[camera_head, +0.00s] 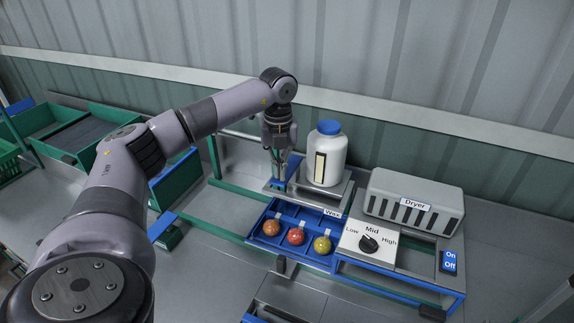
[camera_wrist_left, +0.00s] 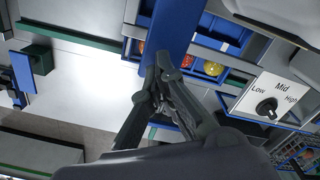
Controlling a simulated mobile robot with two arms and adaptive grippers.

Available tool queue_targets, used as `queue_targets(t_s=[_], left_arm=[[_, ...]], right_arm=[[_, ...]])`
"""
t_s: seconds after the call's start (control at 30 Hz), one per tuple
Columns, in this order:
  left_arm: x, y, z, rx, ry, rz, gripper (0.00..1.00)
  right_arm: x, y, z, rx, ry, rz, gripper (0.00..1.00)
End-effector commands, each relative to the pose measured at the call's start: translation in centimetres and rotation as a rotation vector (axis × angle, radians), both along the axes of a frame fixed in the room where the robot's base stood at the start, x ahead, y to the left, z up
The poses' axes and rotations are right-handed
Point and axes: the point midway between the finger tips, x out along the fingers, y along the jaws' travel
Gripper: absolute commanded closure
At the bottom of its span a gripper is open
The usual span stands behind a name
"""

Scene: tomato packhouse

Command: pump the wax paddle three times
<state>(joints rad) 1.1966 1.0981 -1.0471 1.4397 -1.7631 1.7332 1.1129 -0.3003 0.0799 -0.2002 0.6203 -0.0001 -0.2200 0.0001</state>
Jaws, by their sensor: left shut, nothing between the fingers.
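The wax paddle appears to be the blue piece (camera_head: 279,182) beside the white wax bottle with a blue cap (camera_head: 326,158). In the left wrist view a long blue bar (camera_wrist_left: 171,28), likely the same paddle, runs up from my fingertips. My left gripper (camera_head: 279,158) points down just above the blue piece, left of the bottle. In the left wrist view its fingers (camera_wrist_left: 163,82) are shut with nothing between them, close to the blue bar; I cannot tell whether they touch it. My right gripper is not in view.
A blue tray (camera_head: 284,217) marked Wax holds an orange, a red and a yellow tomato below the bottle. To the right are a Low-Mid-High dial (camera_head: 369,243), a grey dryer (camera_head: 414,202) and an On/Off switch (camera_head: 450,262). Green-walled bins (camera_head: 75,130) stand at the left.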

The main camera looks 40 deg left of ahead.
Motion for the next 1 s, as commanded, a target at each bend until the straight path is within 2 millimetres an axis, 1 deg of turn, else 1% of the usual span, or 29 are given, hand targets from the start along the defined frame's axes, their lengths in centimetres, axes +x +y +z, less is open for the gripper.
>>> queue_targets(t_s=[0.57,1.0], left_arm=[[0.0,0.0,-0.1,0.0,-0.001,0.0,1.0],[0.0,0.0,-2.2,-0.001,-0.001,0.0,1.0]], right_arm=[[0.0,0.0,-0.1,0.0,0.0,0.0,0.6],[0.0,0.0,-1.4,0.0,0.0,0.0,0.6]])
